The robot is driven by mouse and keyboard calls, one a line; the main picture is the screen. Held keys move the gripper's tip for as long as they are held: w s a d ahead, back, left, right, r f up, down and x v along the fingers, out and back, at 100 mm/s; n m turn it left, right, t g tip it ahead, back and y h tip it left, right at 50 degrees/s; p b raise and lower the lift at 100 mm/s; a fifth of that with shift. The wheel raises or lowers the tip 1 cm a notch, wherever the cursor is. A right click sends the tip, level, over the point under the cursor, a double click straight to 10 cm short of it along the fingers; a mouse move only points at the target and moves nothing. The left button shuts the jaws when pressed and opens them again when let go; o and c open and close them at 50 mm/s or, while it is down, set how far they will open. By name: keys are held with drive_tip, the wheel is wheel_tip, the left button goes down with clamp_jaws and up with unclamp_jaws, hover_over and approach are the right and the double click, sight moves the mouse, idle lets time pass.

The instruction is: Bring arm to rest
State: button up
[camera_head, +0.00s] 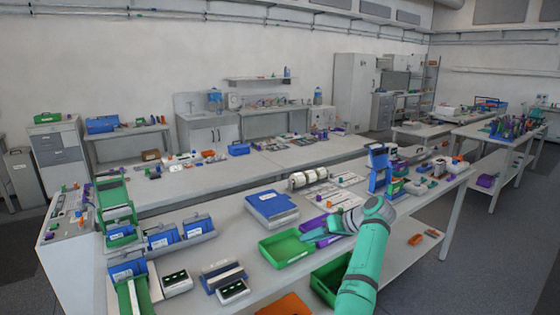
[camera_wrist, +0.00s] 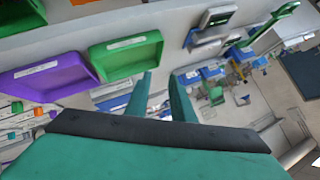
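My green arm reaches in from the lower right of the head view, over the near bench (camera_head: 225,210). My gripper (camera_head: 318,235) points left, above the bench near the green tray (camera_head: 286,250) and the purple tray (camera_head: 326,238). In the wrist view the two green fingers of my gripper (camera_wrist: 160,95) stand apart with a gap between them and nothing held. The wrist view also shows the green tray (camera_wrist: 126,53) and the purple tray (camera_wrist: 45,78) beyond the fingers, to the left.
A blue and white box (camera_head: 272,206) and white rolls (camera_head: 308,177) lie behind the trays. Blue devices (camera_head: 180,232) stand at the left end. A second green bin (camera_head: 330,280) and an orange tray (camera_head: 284,305) are nearer. Grey floor (camera_head: 470,260) is open at the right.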

drive_tip(key=s+d+f+m+t+h, duration=0.15)
drive_tip(key=s+f, duration=0.25)
drive_tip(key=f, duration=1.1)
drive_tip(key=s+d+f+m+t+h, duration=0.1)
drive_tip(key=s+f+m+h, duration=0.2)
drive_tip(key=f, duration=1.2)
drive_tip(key=s+f+t+h, duration=0.1)
drive_tip(key=s+f+h, duration=0.3)
drive_tip(key=s+f, duration=1.35)
drive_tip(key=s+a+r+t+h, duration=0.1)
drive_tip(key=s+a+r+t, duration=0.15)
drive_tip(key=s, duration=1.05)
drive_tip(key=s+a+r+t+h, duration=0.1)
drive_tip(key=s+a+r, duration=0.25)
drive_tip(key=s, duration=0.95)
drive_tip(key=s+a+r+t+y, duration=0.1)
drive_tip(key=s+a+r, duration=0.2)
drive_tip(key=s+r, duration=0.5)
drive_tip(key=s+a+r+t, duration=0.2)
drive_tip(key=s+a+r, duration=0.2)
drive_tip(key=s+r, duration=0.5)
wheel_tip(320, 180, up, 6)
drive_tip(key=shift+s+f+y, duration=0.2)
drive_tip(key=shift+f+y, duration=0.05)
drive_tip(key=shift+y, duration=0.1)
